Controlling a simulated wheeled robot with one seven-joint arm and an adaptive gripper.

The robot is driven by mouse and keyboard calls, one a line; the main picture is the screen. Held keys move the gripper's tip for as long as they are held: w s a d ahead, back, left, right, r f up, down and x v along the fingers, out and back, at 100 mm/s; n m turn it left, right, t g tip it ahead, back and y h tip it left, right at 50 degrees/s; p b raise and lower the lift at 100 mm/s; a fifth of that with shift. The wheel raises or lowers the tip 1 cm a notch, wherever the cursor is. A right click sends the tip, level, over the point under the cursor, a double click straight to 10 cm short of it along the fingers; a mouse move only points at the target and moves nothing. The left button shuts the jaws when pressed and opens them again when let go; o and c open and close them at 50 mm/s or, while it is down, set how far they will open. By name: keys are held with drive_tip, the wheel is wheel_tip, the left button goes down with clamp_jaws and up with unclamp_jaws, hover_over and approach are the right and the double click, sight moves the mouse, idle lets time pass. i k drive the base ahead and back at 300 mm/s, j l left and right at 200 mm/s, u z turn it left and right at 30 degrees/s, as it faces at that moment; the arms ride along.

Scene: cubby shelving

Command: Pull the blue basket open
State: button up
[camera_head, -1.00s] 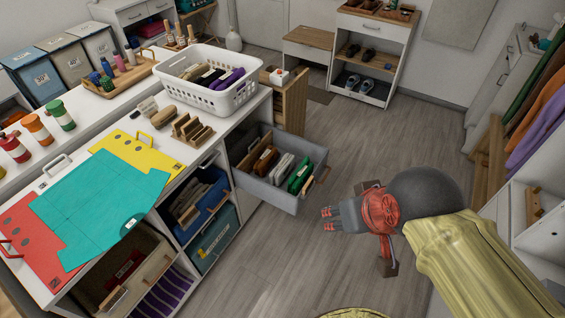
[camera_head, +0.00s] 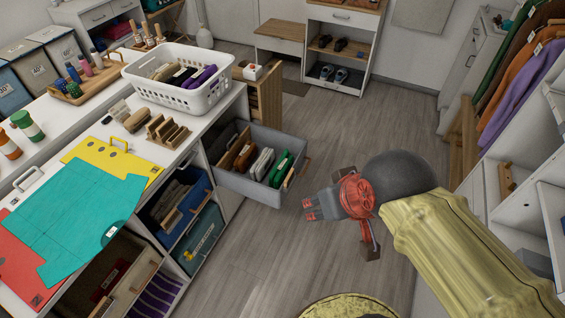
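The blue basket (camera_head: 190,200) sits in an upper compartment under the white counter, in the lower left of the view. It has a wooden handle (camera_head: 172,218) on its front and folded dark cloth inside. It appears pushed in. My gripper (camera_head: 309,209) hangs over the open floor to the right of the basket, well apart from it, fingers pointing left. It touches nothing, and the gap between its fingers is unclear at this angle.
A grey basket (camera_head: 232,181) is pulled out to the right of the blue one, between it and the far floor. A teal box (camera_head: 199,242) sits below. A white laundry basket (camera_head: 205,98) stands on the counter. Shelving with hanging clothes lines the right; the middle floor is clear.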

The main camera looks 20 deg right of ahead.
sight(192, 204)
drive_tip(key=i+j+u, duration=0.2)
drive_tip(key=i+j, duration=0.25)
drive_tip(key=i+j+u, duration=0.25)
drive_tip(key=i+j, duration=0.15)
drive_tip(key=i, duration=0.15)
